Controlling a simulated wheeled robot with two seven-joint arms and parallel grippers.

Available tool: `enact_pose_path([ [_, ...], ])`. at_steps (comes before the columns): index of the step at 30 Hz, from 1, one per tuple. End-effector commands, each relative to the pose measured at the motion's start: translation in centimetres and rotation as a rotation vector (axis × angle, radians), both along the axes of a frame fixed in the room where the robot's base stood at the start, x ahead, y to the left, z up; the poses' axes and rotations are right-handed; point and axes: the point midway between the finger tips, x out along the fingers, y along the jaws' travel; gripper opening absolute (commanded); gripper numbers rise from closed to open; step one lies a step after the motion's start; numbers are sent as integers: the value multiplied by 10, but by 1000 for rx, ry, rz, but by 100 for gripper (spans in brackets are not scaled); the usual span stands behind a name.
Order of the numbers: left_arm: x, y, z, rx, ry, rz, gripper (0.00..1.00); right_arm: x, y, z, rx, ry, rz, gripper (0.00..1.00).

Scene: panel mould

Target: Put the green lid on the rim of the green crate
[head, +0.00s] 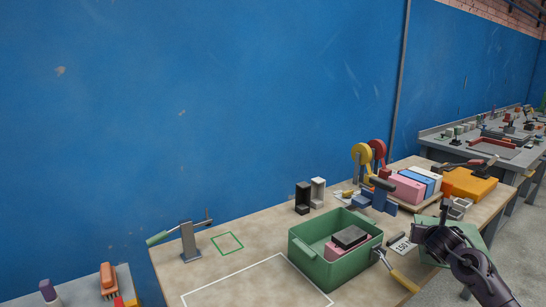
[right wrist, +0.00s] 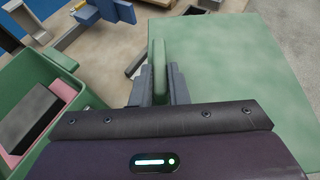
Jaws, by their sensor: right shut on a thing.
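The green crate (head: 325,272) stands open on the workbench, with a dark block (head: 350,237) and a pink block (head: 340,252) inside. It also shows at the left of the right wrist view (right wrist: 75,119). The green lid (head: 471,237) is a flat plate to the right of the crate, apart from its rim. In the right wrist view the lid (right wrist: 240,60) fills the right side. My right gripper (right wrist: 160,84) is shut on the lid's upright green handle. In the head view this gripper (head: 440,232) partly covers the lid. My left gripper is not in view.
A yellow-handled tool (head: 400,279) lies between crate and lid, near a label card (head: 402,246). Behind the crate stand a blue clamp (head: 374,195), two small upright holders (head: 310,194) and coloured boxes (head: 410,186). Bare bench with a white outline (head: 235,275) lies left of the crate.

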Motion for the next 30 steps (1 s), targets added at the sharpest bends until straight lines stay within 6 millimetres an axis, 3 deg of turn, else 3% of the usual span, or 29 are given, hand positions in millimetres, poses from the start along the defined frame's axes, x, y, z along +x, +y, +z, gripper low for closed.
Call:
enact_pose_path([
  [4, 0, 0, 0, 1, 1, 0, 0, -21, -28, -11, -2, 1, -70, 0],
  [14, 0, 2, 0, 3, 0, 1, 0, -48, -52, -18, 0, -1, -134, 0],
  [23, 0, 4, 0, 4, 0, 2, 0, -46, 0, -6, 1, -5, -40, 0],
  [30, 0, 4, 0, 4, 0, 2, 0, -59, 70, 10, 3, -5, 81, 0],
])
